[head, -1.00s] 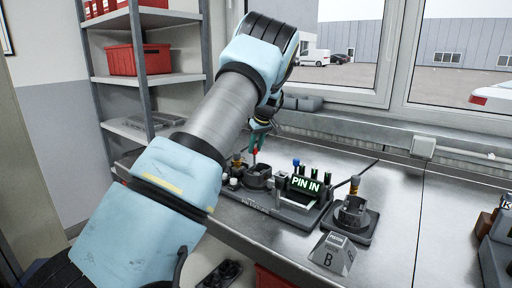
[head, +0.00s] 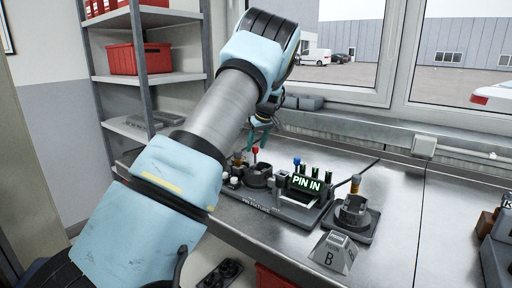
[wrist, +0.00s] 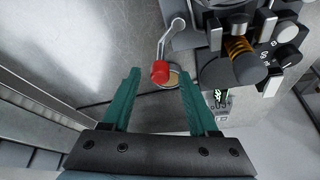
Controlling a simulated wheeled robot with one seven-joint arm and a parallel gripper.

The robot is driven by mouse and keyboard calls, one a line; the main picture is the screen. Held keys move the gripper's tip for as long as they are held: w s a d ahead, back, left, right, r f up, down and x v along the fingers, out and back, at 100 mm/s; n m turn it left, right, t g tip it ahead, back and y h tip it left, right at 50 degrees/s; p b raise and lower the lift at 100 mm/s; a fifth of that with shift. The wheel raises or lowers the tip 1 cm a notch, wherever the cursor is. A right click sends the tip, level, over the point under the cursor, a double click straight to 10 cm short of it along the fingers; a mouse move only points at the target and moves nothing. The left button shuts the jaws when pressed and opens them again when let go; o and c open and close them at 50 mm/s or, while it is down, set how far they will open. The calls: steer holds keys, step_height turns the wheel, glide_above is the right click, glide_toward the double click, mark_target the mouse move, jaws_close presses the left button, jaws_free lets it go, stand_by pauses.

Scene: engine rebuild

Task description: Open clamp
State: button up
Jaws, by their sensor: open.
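A lever with a red knob (wrist: 160,71) and a bent metal rod, apparently the clamp's handle, shows in the wrist view. Its red knob (head: 255,150) also stands above the fixture in the head view. My gripper (wrist: 160,78) is open, with one green finger on each side of the knob in the picture and visible gaps to both. In the head view my gripper (head: 262,130) hangs just above the red knob, partly hidden by my arm. The fixture with the round dark holder (head: 258,178) stands below it.
A lit "PIN IN" display (head: 305,184) stands right of the holder, with blue and green pegs behind it. A spring-wrapped post (wrist: 241,55) is near my right finger in the wrist view.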

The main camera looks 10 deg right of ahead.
steer(key=b+v, duration=0.2)
steer(key=v, duration=0.8)
steer(key=shift+s, duration=0.15)
steer(key=shift+g, duration=0.4)
steer(key=s+a+f, duration=0.1)
steer(key=a, duration=0.1)
steer(key=s+a, duration=0.1)
steer(key=a, duration=0.2)
steer(key=a+f, duration=0.1)
steer(key=a, duration=0.2)
steer(key=shift+s+a+f, duration=0.15)
steer(key=shift+s+f, duration=0.2)
steer(key=shift+s, duration=0.05)
steer(key=s+a+f+m, duration=0.2)
steer(key=s+a, duration=0.3)
steer(key=s, duration=0.5)
steer(key=s+a+f+m+g+h, duration=0.1)
steer(key=s+a+f, duration=0.3)
steer(key=s, duration=0.6)
steer(key=s+a+f+m, duration=0.2)
steer(key=s+a+f, duration=0.2)
steer(key=s+a, duration=0.3)
steer(key=s, duration=0.3)
steer(key=shift+m+g+h, duration=0.3)
steer(key=shift+h, duration=0.1)
steer(key=shift+f, duration=0.1)
